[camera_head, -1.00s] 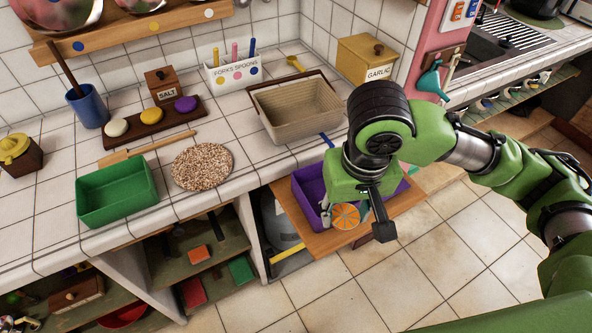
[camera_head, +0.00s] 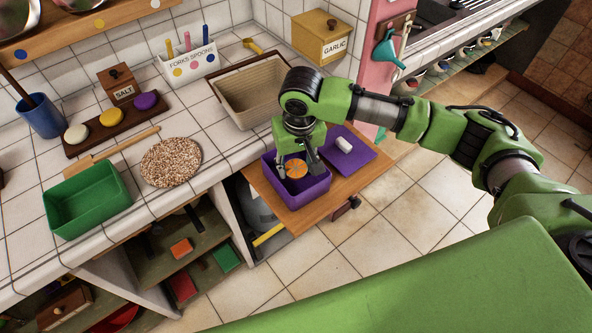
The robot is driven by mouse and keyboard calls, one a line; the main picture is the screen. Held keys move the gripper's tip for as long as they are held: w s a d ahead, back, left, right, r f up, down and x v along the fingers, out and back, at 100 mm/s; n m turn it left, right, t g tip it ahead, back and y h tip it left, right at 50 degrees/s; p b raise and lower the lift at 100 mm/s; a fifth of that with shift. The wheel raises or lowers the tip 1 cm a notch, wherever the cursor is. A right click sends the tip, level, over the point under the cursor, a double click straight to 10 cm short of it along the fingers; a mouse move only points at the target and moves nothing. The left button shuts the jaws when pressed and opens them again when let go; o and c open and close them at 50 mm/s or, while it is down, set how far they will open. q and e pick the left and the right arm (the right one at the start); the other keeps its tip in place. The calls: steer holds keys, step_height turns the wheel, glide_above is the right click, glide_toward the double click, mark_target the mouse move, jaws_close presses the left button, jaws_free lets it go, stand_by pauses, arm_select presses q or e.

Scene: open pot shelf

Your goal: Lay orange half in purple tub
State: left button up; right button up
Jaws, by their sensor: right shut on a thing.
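The purple tub (camera_head: 305,188) stands on a pulled-out wooden board below the counter. The orange half (camera_head: 296,168) shows its round cut face over the tub's opening. My right gripper (camera_head: 296,170) points down over the tub and is shut on the orange half, with a finger on either side of it. I cannot tell whether the orange half touches the tub's floor. My left gripper is not in view.
A purple mat (camera_head: 345,160) with a white roll-like thing (camera_head: 343,145) lies right of the tub on the wooden board (camera_head: 290,216). On the counter above are a beige basket (camera_head: 250,98), a green tub (camera_head: 88,200) and a speckled round mat (camera_head: 170,161).

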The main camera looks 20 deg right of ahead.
mark_target(296, 169)
steer(key=shift+w+f+p, duration=0.15)
steer(key=shift+f+p, duration=0.3)
steer(key=shift+f, duration=1.3)
steer(key=o, duration=0.8)
steer(key=shift+f, duration=0.1)
steer(key=shift+o, duration=0.2)
steer(key=r, duration=0.4)
steer(key=s+r+b, duration=0.1)
steer(key=r, duration=0.7)
steer(key=shift+s+r, duration=0.1)
steer(key=shift+s, duration=0.15)
